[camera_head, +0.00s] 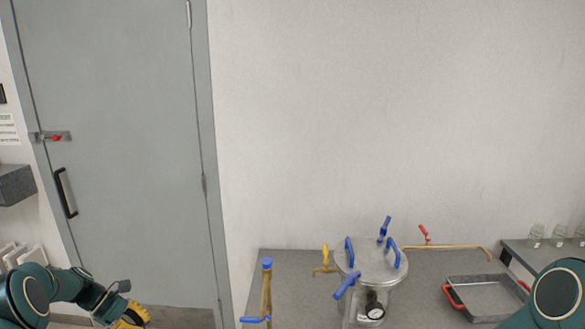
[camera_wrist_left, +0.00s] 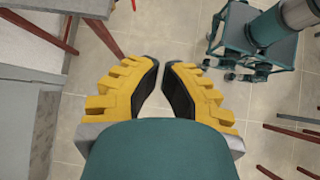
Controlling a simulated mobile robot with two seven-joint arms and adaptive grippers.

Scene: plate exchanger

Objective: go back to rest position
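My left gripper (camera_head: 133,314) is at the bottom left of the head view, low in front of the grey door. Its yellow fingers are partly cut off there by the frame's lower edge. In the left wrist view the left gripper (camera_wrist_left: 160,75) shows two yellow fingers with black pads. The pads stand apart with bare floor between them, and nothing is held. My right arm shows only as a teal joint at the lower right of the head view; the right gripper is out of frame.
A steel vessel (camera_head: 371,262) with blue handles stands on the grey counter (camera_head: 425,270). A metal tray (camera_head: 487,293) with red handles lies to its right. Glass jars (camera_head: 559,234) stand on a shelf at far right. Table legs (camera_wrist_left: 104,34) flank open floor below the left wrist.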

